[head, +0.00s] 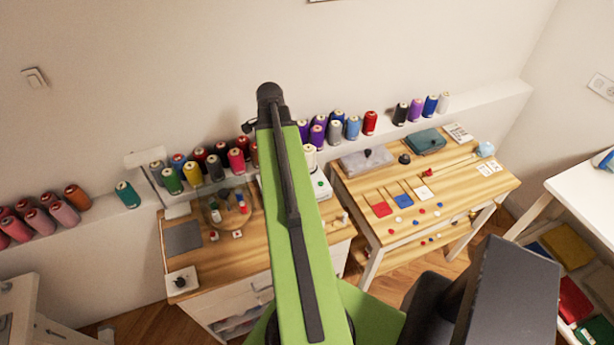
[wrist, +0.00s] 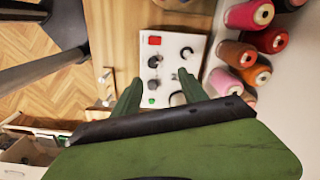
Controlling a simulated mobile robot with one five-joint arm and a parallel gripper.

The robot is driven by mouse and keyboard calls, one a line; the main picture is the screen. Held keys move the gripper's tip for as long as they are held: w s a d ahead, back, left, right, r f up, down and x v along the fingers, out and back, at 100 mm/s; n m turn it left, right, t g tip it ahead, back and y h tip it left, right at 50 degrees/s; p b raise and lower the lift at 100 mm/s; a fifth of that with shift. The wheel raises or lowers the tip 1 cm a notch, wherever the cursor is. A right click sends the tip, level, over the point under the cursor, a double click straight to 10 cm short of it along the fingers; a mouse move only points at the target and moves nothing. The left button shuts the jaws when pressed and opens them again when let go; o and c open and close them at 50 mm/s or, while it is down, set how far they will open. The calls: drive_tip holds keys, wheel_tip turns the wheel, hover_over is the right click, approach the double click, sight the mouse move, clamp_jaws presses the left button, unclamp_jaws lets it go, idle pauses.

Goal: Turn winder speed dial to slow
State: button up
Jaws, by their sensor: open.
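In the wrist view a white control panel (wrist: 168,70) lies ahead of my gripper (wrist: 157,86). It carries a red switch (wrist: 154,40), a dark round knob (wrist: 186,52) at upper right, another dark knob (wrist: 154,62) at left, and a green button (wrist: 151,100). Which knob is the speed dial, and its setting, are too small to tell. In the head view my green arm covers the middle, and I cannot make out my gripper.
Pink, red and orange thread spools (wrist: 247,52) stand close right of the panel in the wrist view. In the head view a wooden table (head: 440,200) with coloured pieces stands right, and a small white box with a black knob (head: 180,282) sits on the left worktop.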

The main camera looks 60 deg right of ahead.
drive_tip(key=s+d+r+m, duration=0.1)
drive_tip(key=s+d+m, duration=0.3)
drive_tip(key=s+d, duration=0.25)
drive_tip(key=f+b, duration=1.7)
drive_tip(key=shift+s+f, duration=0.15)
drive_tip(key=shift+s, duration=0.1)
